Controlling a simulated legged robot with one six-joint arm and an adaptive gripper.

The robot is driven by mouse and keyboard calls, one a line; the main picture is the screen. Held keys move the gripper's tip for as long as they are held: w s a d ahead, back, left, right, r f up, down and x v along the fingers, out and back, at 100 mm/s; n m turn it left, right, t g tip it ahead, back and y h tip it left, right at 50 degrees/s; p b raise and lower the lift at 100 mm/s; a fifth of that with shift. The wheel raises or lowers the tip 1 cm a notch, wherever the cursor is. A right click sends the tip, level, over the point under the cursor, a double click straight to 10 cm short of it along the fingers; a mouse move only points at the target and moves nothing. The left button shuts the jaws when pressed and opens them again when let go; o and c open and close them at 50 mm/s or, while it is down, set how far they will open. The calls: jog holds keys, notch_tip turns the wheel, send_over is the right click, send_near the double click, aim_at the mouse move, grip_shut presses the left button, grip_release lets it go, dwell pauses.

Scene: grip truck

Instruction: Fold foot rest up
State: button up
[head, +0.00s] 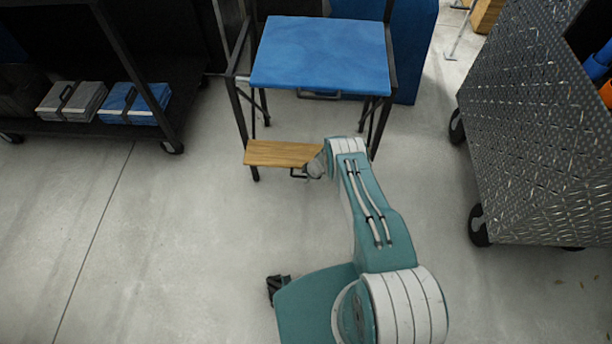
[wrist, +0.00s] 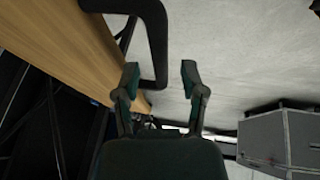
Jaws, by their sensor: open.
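The foot rest (head: 275,153) is a flat wooden board low at the front of a tall chair with a blue seat (head: 320,55) and black metal frame. It sticks out level, below the seat. A dark handle (head: 298,174) sits at its front edge. In the wrist view the foot rest (wrist: 75,45) fills the upper left, and the black handle loop (wrist: 158,45) reaches down to the fingers. My gripper (wrist: 161,75) is open, with the loop's outer bar appearing between its fingertips. I cannot tell whether they touch. In the head view my wrist partly hides the board's right end.
A metal tread-plate cart (head: 540,130) on wheels stands at the right. The concrete floor (head: 170,250) in front of the chair is clear.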

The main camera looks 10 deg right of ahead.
grip_shut()
jog(key=shift+r, duration=0.1)
